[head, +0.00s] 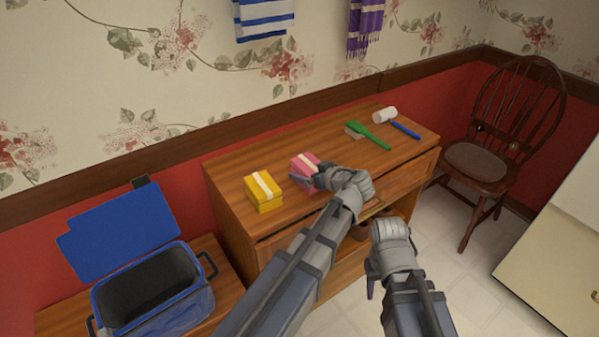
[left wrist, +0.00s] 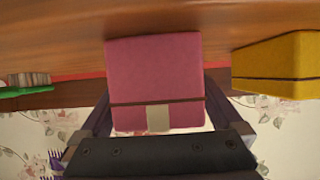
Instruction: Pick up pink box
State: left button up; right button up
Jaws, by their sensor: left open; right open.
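The pink box (head: 302,164) with a pale band sits on top of the wooden dresser, right of the yellow box. My left gripper (head: 318,178) is at its near right side and hides part of it. In the left wrist view the pink box (left wrist: 155,75) fills the middle, between the two open fingers (left wrist: 157,118). I cannot tell whether the fingers touch it. My right gripper (head: 372,280) is open and empty, low in front of the dresser.
A yellow box (head: 262,194) stands close on the left. A green brush (head: 368,136), a blue toothbrush (head: 405,130) and a white roll (head: 384,115) lie at the right of the dresser top (head: 335,140). An open blue cooler (head: 152,290) is at lower left; a chair (head: 478,163) stands right.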

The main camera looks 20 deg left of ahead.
pick_arm(q)
jog(key=shift+s+d+r, duration=0.1)
jog(key=shift+d+r, duration=0.05)
jog(key=shift+d, duration=0.1)
jog(key=shift+a, duration=0.1)
jog(key=c, duration=1.4)
